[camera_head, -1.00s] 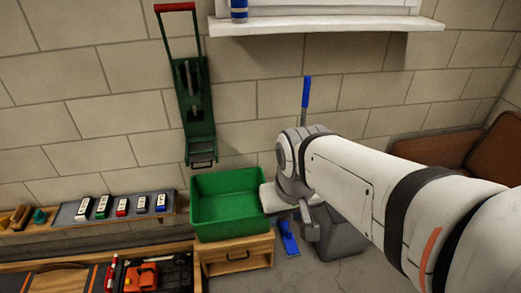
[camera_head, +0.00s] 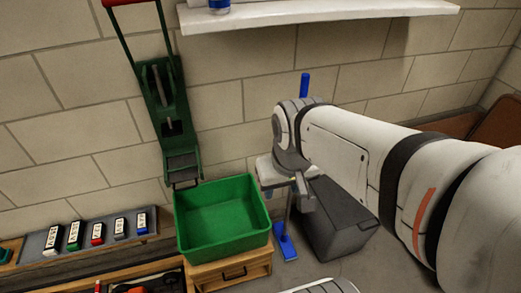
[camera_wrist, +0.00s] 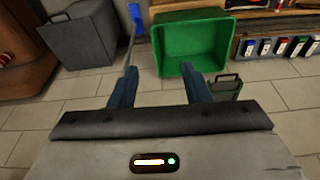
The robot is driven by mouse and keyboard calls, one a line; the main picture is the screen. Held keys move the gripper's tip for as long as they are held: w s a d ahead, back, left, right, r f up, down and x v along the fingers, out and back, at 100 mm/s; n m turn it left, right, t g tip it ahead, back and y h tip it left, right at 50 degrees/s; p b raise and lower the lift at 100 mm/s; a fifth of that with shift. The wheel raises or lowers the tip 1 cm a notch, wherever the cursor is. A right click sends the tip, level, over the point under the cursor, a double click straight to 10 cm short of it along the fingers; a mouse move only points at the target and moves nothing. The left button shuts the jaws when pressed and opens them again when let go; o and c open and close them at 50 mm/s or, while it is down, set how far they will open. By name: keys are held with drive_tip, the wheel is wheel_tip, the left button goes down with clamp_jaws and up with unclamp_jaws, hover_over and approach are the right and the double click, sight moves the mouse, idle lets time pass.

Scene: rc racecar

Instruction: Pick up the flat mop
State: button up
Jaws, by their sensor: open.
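The flat mop stands upright by the wall. In the head view, the blue top of its handle (camera_head: 304,85) shows above my arm, and its blue head (camera_head: 285,243) rests on the floor between the green crate and a grey bin; my arm hides the middle of the handle. In the wrist view, the blue mop head (camera_wrist: 137,13) is at the top, and the grey handle (camera_wrist: 131,43) runs down to my left finger. My gripper (camera_wrist: 160,75) is open with nothing clearly between its fingers. Whether the finger touches the handle I cannot tell.
A green crate (camera_head: 256,222) sits on a wooden drawer unit (camera_head: 233,277) left of the mop. A grey bin (camera_head: 347,236) stands close on its right. A green wall-mounted tool (camera_head: 178,118) hangs above the crate. A white window sill (camera_head: 320,13) juts from the wall above.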

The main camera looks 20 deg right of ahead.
drive_tip(key=w+d+f+t+h+b, duration=0.1)
drive_tip(key=w+d+f+t+b, duration=0.4)
drive_tip(key=w+b, duration=0.3)
drive_tip(key=w+d+f+m+t+h+b, duration=0.1)
drive_tip(key=w+d+f+t+b, duration=0.4)
drive_tip(key=w, duration=1)
drive_tip(key=w+d+f+t+b, duration=0.5)
drive_tip(key=w+d+b, duration=0.4)
drive_tip(key=w+b, duration=0.3)
drive_tip(key=shift+f+m+h+b, duration=0.4)
drive_tip(key=shift+f+b, duration=0.05)
drive_tip(key=shift+b, duration=0.05)
drive_tip(key=shift+c, duration=0.4)
drive_tip(key=shift+r, duration=0.1)
clamp_jaws()
